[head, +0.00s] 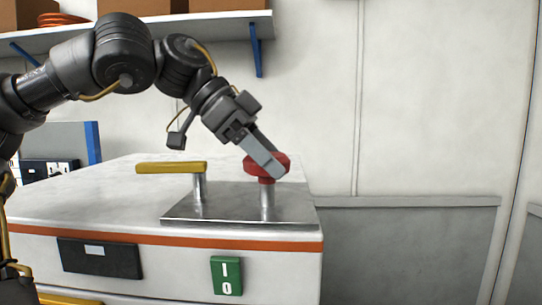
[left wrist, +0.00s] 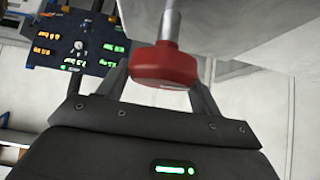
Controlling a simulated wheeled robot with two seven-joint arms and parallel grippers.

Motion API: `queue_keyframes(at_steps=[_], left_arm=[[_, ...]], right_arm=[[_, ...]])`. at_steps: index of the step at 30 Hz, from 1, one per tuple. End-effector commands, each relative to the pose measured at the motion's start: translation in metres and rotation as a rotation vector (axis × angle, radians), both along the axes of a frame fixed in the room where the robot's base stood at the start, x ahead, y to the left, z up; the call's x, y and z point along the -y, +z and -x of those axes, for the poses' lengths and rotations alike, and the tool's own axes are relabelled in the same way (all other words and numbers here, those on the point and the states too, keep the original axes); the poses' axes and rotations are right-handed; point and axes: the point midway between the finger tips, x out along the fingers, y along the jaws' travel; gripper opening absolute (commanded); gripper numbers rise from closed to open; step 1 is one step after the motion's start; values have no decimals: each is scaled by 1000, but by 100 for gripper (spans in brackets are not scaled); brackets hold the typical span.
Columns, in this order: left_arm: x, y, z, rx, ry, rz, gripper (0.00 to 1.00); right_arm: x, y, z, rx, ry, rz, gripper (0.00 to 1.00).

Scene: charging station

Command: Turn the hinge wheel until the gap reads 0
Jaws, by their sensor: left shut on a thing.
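A red wheel (head: 252,168) sits on top of a short metal post on a metal plate (head: 235,207), on the white cabinet. My left gripper (head: 268,165) reaches it from above and is shut on the wheel. In the left wrist view the red wheel (left wrist: 165,66) lies between the two fingers of the left gripper (left wrist: 160,80). A yellow lever (head: 171,167) stands on a second post to the left of the wheel. No gap reading can be made out in the head view. My right gripper is not in view.
The white cabinet (head: 80,200) has an orange stripe, a dark panel (head: 99,257) and a green switch marked I and 0 (head: 226,276) on its front. A shelf with boxes (head: 220,22) hangs above. A dark panel with lit green and orange marks (left wrist: 80,45) shows in the left wrist view.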

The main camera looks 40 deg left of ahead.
Motion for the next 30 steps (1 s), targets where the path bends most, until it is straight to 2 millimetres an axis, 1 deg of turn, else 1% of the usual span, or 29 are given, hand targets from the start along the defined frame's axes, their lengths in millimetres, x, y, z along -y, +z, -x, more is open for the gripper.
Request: queue_keyframes(at_steps=[1, 9, 10, 14, 15, 24, 26, 30], left_arm=[[0, 5, 0, 11, 3, 5, 42], [0, 5, 0, 11, 3, 5, 42], [0, 5, 0, 11, 3, 5, 66], [0, 4, -1, 8, 1, 4, 83], [0, 3, -1, 7, 1, 3, 86], [-1, 3, 0, 5, 0, 1, 86], [-4, 6, 2, 5, 1, 1, 86], [-16, 20, 13, 10, 3, 4, 86]], right_arm=[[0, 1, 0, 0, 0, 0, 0], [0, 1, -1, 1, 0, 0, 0], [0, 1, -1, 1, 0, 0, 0], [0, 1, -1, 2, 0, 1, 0], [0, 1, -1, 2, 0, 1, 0], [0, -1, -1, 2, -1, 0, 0], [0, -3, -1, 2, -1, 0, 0], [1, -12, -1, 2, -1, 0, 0]])
